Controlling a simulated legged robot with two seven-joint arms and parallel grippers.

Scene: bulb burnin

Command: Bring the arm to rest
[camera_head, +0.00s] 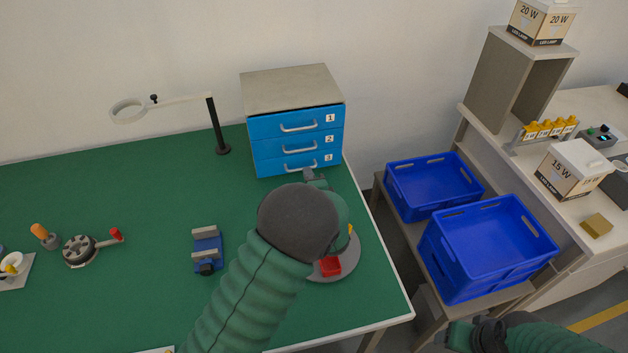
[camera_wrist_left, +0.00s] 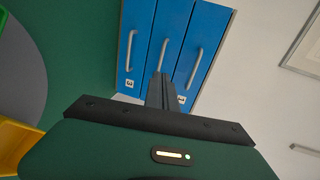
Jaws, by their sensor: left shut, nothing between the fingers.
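My left arm reaches over the green table from the bottom of the head view. Its gripper (camera_head: 314,178) is in front of the blue three-drawer cabinet (camera_head: 272,133), near the bottom drawer, and is partly hidden by my forearm. In the left wrist view the fingers (camera_wrist_left: 162,92) are shut with nothing between them, pointing toward the blue drawer fronts (camera_wrist_left: 172,45). I cannot tell whether they touch the cabinet. All three drawers look closed. My right gripper (camera_head: 472,335) is at the bottom right, dark and cut off, its jaw state unclear.
A grey round tray (camera_head: 318,276) with a red bin (camera_head: 331,266) lies under my left forearm. A blue vise (camera_head: 207,250), a magnifier lamp (camera_head: 219,130) and a rotary fixture (camera_head: 80,250) stand on the table (camera_head: 140,190). Blue crates (camera_head: 485,245) stand to the right.

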